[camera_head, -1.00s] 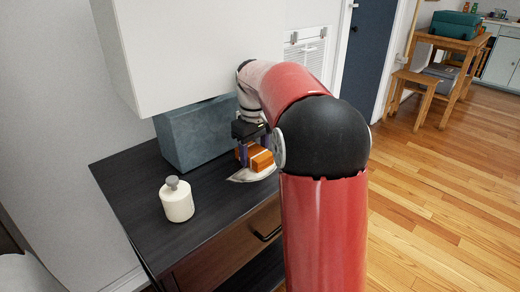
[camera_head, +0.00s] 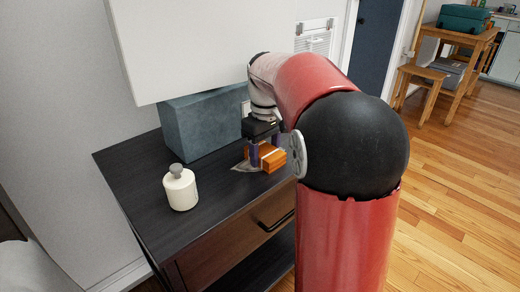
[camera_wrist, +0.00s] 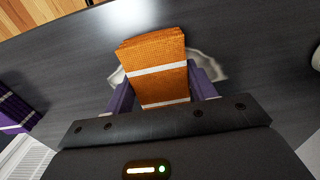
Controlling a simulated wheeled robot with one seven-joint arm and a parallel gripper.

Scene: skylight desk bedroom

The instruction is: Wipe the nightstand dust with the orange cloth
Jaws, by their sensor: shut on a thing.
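The orange cloth (camera_head: 274,161) is a folded block with white stripes, and it also shows in the wrist view (camera_wrist: 153,48). My gripper (camera_head: 262,156) is shut on it, with a purple finger on each side, pointing down at the nightstand. The nightstand (camera_head: 128,168) has a dark wood-grain top. A pale grey dust patch (camera_head: 243,166) lies on it beside and partly under the cloth; in the wrist view the dust (camera_wrist: 212,66) shows around both sides of the cloth. The cloth is low over the top; I cannot tell whether it touches.
A cream bottle with a grey cap (camera_head: 181,188) stands at the left of the nightstand. A blue-grey box (camera_head: 203,124) stands at the back, below a white overhanging panel (camera_head: 220,45). A purple striped thing (camera_wrist: 14,116) is at the left of the wrist view.

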